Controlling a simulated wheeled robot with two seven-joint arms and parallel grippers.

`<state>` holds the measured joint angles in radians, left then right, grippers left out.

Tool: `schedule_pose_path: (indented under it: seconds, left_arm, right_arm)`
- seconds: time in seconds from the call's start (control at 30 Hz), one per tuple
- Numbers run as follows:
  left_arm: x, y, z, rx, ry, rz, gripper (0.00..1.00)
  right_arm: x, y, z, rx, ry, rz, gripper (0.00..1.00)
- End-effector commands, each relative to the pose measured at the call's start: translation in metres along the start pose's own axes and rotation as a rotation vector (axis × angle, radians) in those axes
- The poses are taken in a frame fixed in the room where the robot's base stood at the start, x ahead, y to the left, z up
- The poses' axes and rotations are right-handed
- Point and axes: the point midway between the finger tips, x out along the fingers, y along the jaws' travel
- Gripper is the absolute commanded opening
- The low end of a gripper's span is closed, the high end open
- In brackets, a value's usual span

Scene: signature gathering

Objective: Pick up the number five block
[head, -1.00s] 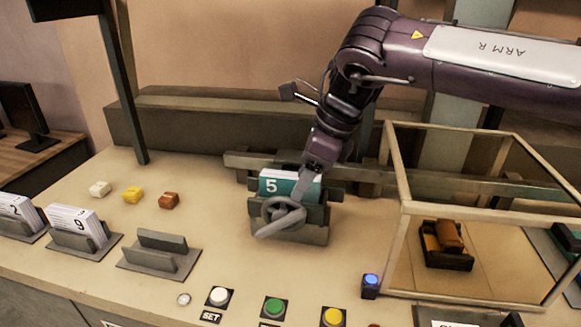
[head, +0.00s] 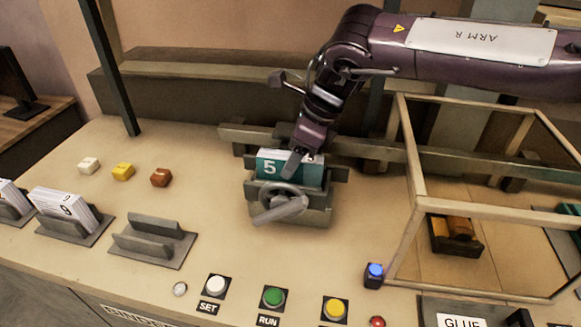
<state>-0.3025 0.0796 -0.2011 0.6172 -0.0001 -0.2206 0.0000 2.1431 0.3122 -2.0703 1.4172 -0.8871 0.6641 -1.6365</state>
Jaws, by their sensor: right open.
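The number five block (head: 270,168) is a teal-fronted block with a white 5 and a pale top. It sits upright in a grey clamp (head: 315,215) with a round handwheel on its front. My right gripper (head: 298,162) reaches down from above at the block's top edge, with a finger in front of the teal face. It is open; the far finger is hidden, and I cannot tell whether it touches the block. My left gripper is not in view.
An empty grey holder (head: 165,250) and a holder with a white number 9 block (head: 66,208) stand at left. A wood-framed case (head: 412,150) stands close on the right. White (head: 217,286), green (head: 273,297) and yellow (head: 334,308) buttons line the front edge.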

Motion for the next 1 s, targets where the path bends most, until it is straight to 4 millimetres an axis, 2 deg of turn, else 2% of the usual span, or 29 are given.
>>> schedule_pose_path:
  seconds: [0.1,0.2,0.67,1.0]
  left_arm:
    - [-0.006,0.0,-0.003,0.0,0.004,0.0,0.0]
    - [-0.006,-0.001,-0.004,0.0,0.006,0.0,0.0]
    - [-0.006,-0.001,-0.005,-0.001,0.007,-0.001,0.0]
    - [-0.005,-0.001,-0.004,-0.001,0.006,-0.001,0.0]
  right_arm:
    - [0.012,0.001,0.001,-0.001,0.0,0.001,0.53]
    - [0.016,0.0,0.001,-0.001,0.0,-0.002,0.53]
    - [0.018,0.0,0.0,0.0,0.0,-0.002,0.53]
    - [0.017,0.0,0.0,-0.001,0.0,-0.001,0.1]
